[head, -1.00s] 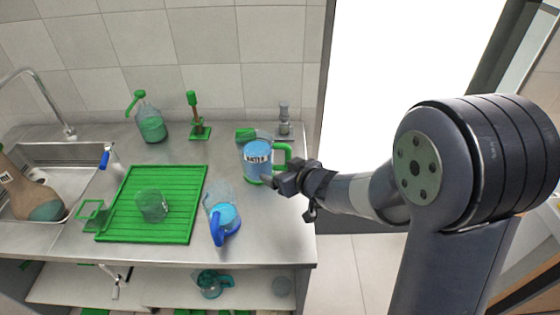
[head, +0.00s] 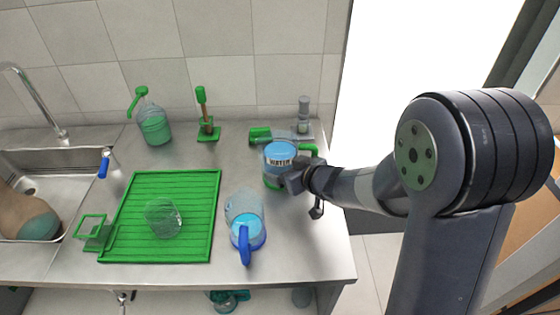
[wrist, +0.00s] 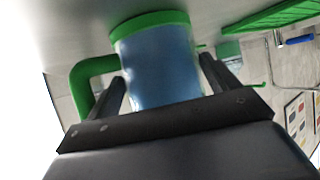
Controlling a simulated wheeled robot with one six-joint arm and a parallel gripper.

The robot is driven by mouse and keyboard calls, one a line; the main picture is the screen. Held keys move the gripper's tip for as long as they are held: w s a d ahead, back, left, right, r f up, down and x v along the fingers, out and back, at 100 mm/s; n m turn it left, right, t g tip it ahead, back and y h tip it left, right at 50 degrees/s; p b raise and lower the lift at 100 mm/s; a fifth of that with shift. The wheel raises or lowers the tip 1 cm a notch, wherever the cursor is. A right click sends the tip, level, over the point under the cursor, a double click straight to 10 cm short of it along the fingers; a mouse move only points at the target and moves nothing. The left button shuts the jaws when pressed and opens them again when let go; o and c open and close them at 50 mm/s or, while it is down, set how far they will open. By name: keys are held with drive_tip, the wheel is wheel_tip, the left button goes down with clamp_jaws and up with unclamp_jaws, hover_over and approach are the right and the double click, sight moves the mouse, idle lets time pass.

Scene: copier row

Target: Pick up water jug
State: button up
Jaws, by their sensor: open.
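The water jug (head: 280,155) stands upright at the right side of the steel counter. It holds blue liquid and has a "WATER" label and a green handle (head: 309,151). My gripper (head: 287,180) is at its near right side, low on the body, and covers part of it. In the wrist view the jug (wrist: 158,70) lies between the two open fingers of my gripper (wrist: 163,80), with its green rim or base band and handle showing. The handle is left of the left finger there. I cannot tell whether the fingers touch the jug.
A clear jug with a blue handle (head: 245,222) stands nearby, left of my gripper. A green drying mat (head: 190,245) bears a clear cup (head: 163,218). A soap bottle (head: 154,125), a brush on a stand (head: 206,122) and a grey bottle (head: 304,113) stand behind. The sink (head: 75,165) is left.

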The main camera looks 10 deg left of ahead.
drive_tip(key=shift+d+r, duration=0.1)
drive_tip(key=shift+d, duration=0.05)
drive_tip(key=shift+c, duration=0.4)
drive_tip(key=c, duration=1.1)
drive_tip(key=shift+r, duration=0.2)
